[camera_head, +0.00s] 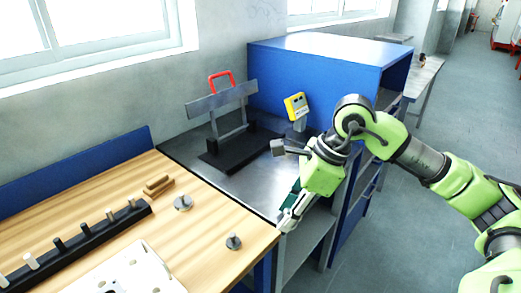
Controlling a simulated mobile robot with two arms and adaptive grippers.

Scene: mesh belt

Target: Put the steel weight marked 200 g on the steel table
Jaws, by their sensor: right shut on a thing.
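The steel table (237,183) has a dull grey top and stands between the wooden bench and the blue cabinet. My right gripper (286,226) points down and left at the steel table's front edge, beside the wooden bench's right corner. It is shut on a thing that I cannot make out. One small steel weight (233,242) with a knob stands near the bench's front right corner. Another steel weight (183,203) stands further back on the bench. Their markings are too small to read. My left gripper is out of view.
A black-based stand with a red handle (221,82) and a yellow meter (296,106) stand at the back of the steel table. The wooden bench (207,222) holds a black peg rack (75,248) and a white plate (128,272). The blue cabinet (335,52) stands behind my right arm.

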